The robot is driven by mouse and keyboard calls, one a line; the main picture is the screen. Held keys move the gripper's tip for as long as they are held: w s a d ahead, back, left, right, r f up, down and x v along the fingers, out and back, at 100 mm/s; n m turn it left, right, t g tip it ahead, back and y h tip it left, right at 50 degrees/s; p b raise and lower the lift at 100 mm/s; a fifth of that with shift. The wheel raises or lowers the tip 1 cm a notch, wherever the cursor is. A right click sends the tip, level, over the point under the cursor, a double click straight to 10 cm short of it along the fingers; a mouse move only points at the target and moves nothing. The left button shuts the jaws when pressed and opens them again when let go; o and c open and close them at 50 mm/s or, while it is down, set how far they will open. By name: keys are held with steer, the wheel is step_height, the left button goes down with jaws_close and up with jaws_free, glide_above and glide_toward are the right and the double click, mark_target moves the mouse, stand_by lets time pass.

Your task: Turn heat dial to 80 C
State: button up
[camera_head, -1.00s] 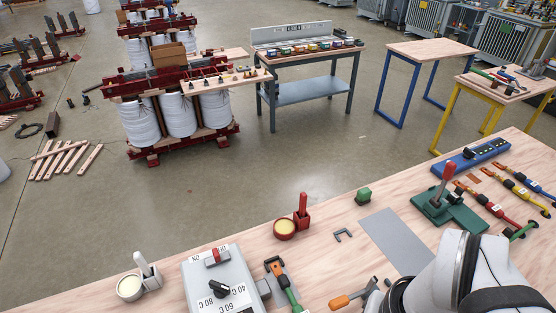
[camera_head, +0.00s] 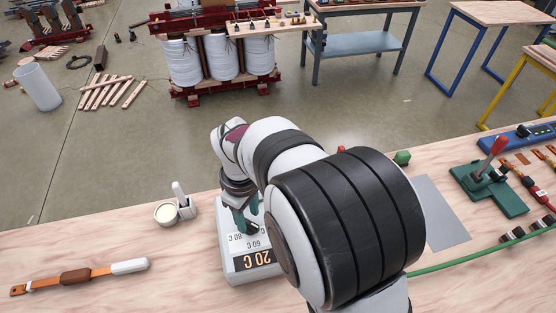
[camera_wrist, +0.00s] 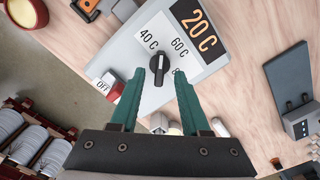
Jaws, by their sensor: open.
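The grey heat control box (camera_head: 228,265) stands on the wooden bench; its display (camera_head: 257,260) reads 20 C. The black dial knob (camera_wrist: 159,69) shows in the wrist view beside 40 C and 60 C labels, with the 80 C label partly hidden by a finger. A red switch (camera_wrist: 118,90) sits by an OFF label. My gripper (camera_wrist: 161,74) is open, its teal fingers on either side of the knob in the picture; contact cannot be told. My gripper (camera_head: 243,218) is over the box in the head view.
A white cup and holder (camera_head: 173,210) stand left of the box. An orange-brown strap tool (camera_head: 78,277) lies at the bench's left. A grey plate (camera_head: 440,215) and a green base with red lever (camera_head: 487,187) lie right. My arm hides the middle bench.

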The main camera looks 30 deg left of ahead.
steer(key=shift+f, duration=1)
jaws_close()
